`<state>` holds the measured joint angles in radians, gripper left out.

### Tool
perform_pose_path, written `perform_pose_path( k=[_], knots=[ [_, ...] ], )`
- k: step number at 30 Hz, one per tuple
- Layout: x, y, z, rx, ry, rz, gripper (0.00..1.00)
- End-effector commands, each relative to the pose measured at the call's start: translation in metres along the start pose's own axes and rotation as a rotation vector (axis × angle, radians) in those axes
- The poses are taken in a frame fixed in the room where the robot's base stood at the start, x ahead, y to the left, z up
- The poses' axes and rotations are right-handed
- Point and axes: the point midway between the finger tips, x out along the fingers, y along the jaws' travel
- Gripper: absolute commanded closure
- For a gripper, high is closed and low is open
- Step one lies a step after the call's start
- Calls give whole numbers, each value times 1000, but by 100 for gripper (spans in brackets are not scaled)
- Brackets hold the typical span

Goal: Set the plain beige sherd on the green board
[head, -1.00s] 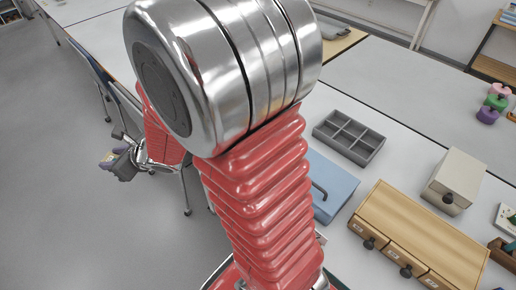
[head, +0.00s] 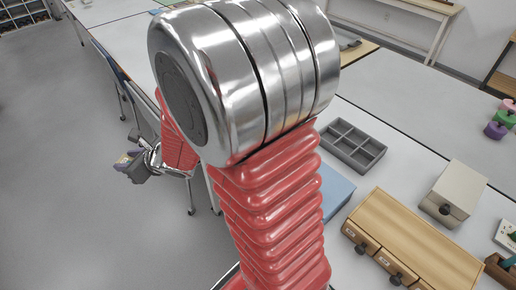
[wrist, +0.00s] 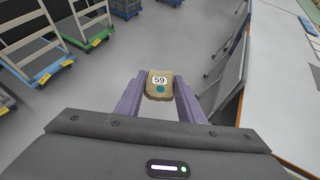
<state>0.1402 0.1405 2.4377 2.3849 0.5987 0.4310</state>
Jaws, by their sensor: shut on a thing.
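My gripper (wrist: 160,98) has purple fingers shut on a tan-beige sherd (wrist: 158,84). The sherd carries a white label reading 59 and a teal dot on the face that shows. In the head view my gripper (head: 128,165) is at the far left, held out over the grey floor and clear of the tables. The sherd is too small there to make out. I cannot make out a green board in either view.
A grey compartment tray (head: 352,146), a blue box (head: 337,190), a wooden drawer unit (head: 420,235) and a beige box (head: 455,190) stand on the white table at right. Wheeled racks (wrist: 75,25) stand on the floor in the wrist view. Floor around my gripper is free.

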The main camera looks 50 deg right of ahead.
Motion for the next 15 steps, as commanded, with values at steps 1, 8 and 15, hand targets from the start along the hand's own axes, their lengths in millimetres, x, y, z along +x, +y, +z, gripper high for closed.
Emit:
perform_pose_path(
  k=[1, 8, 15],
  knots=[
    [-1, -2, 0, 2, 0, -4, 88],
    [-3, -17, -3, 12, 0, -24, 88],
    [-11, -73, -17, 43, 1, -89, 88]
  ],
)
